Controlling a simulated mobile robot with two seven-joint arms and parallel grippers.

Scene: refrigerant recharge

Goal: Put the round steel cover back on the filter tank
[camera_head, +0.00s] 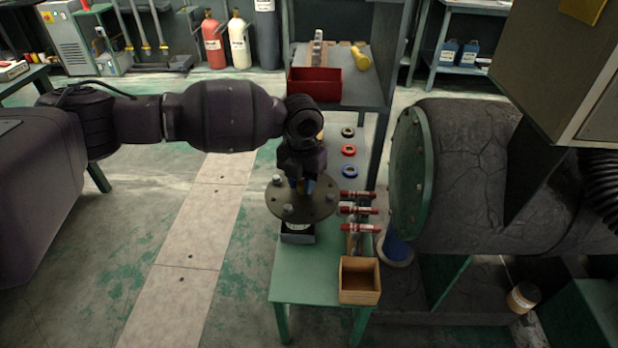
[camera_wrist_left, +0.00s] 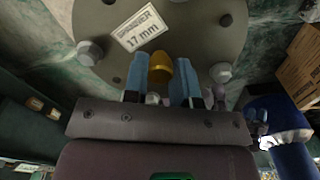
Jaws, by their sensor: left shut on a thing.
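The round steel cover (camera_head: 322,205) is a grey disc with bolts around its rim. It lies roughly level above the near part of the green bench. My left gripper (camera_head: 304,185) is over it, shut on its brass knob. In the left wrist view, the blue fingers of my left gripper (camera_wrist_left: 161,82) stand either side of the knob, and the cover (camera_wrist_left: 200,35) bears a label reading "SPANNER 17 mm". A large dark horizontal tank (camera_head: 465,165) with a green end flange (camera_head: 411,165) stands to the right. My right gripper is out of view.
The green bench (camera_head: 290,288) carries a wooden box (camera_head: 360,283), several red tubes (camera_head: 358,210) and black, red (camera_head: 348,151) and blue rings. A small dark box (camera_head: 297,238) sits under the cover. A red bin (camera_head: 314,88) stands behind. The floor left is open.

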